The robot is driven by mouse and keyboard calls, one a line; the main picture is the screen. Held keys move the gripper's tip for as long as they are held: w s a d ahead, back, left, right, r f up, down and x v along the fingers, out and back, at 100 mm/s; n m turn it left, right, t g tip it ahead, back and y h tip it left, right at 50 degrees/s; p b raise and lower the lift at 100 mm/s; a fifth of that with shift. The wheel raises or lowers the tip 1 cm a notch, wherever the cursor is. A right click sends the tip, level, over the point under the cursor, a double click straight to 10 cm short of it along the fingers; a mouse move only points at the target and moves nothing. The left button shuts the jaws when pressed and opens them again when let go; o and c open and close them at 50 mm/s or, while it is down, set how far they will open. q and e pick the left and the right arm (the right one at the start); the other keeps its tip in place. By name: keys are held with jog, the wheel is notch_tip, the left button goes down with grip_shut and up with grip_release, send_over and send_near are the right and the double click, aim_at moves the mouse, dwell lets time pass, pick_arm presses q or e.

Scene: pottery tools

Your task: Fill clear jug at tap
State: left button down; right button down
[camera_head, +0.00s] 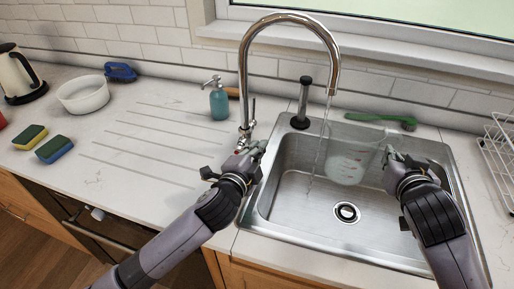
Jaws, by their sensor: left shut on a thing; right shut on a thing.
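The chrome tap (243,75) arches over the steel sink (285,205). A thin stream of water falls from its spout into the basin. My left gripper (256,150) is shut at the tap's base, on what looks like the tap handle; the fingers hide the grip.
A teal soap bottle (219,103) stands left of the tap. A white bowl (83,96), sponges (54,149) and a kettle (18,75) are further left. A wire rack (502,150) is at right.

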pick_arm(q)
jog(key=shift+f, duration=0.2)
jog(key=c, duration=1.7)
grip_release()
jog(key=shift+r, duration=0.1)
jog(key=shift+o, duration=0.2)
jog(key=v, duration=1.2)
